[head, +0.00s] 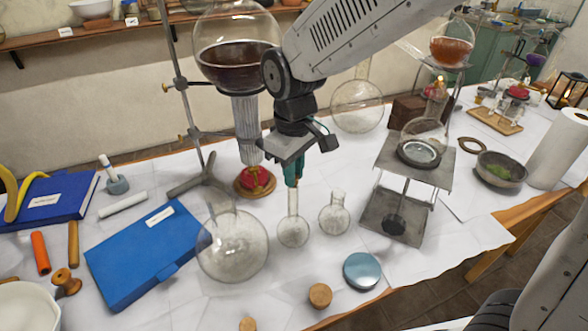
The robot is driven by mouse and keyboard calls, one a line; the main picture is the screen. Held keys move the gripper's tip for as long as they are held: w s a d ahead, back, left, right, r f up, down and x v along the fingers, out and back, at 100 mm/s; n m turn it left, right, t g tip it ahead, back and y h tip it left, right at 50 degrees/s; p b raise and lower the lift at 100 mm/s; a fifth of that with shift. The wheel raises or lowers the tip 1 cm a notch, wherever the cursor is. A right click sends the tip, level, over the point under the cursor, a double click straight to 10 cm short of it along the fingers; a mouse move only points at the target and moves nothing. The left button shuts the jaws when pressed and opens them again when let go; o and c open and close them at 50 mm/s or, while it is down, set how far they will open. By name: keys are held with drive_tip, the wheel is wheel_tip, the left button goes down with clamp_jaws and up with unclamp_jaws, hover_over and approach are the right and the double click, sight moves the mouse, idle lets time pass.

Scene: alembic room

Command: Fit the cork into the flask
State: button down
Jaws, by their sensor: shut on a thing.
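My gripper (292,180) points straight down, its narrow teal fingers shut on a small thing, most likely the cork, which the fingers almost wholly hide. The fingertips are at the mouth of a small round clear flask (293,233) with a long neck, which stands upright on the white-covered table. In this view they overlap the top of the neck, and I cannot tell whether they touch it or whether the cork is inside. Two loose corks lie on the table in front, a larger one (320,295) and a smaller one (248,324).
A short-necked flask (334,219) stands just right of the long-necked one, and a large round flask (233,247) just left. A metal stand (393,213) is further right. A tall apparatus rises behind.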

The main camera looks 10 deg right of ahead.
drive_tip(key=shift+f, duration=0.15)
idle(0.8)
drive_tip(key=c, duration=0.9)
unclamp_jaws()
drive_tip(key=shift+r, duration=3.55)
drive_tip(key=s+d+r+m, duration=0.1)
drive_tip(key=s+d+m, duration=0.2)
drive_tip(key=s+d, duration=0.3)
drive_tip(key=s+d+r+m+t, duration=0.1)
drive_tip(key=s+d+m, duration=0.2)
drive_tip(key=s+d, duration=0.4)
drive_tip(key=s+d+r+m, duration=0.1)
drive_tip(key=s+d+m, duration=0.2)
drive_tip(key=s+d, duration=0.3)
drive_tip(key=shift+s+d, duration=0.15)
drive_tip(key=shift+d, duration=0.65)
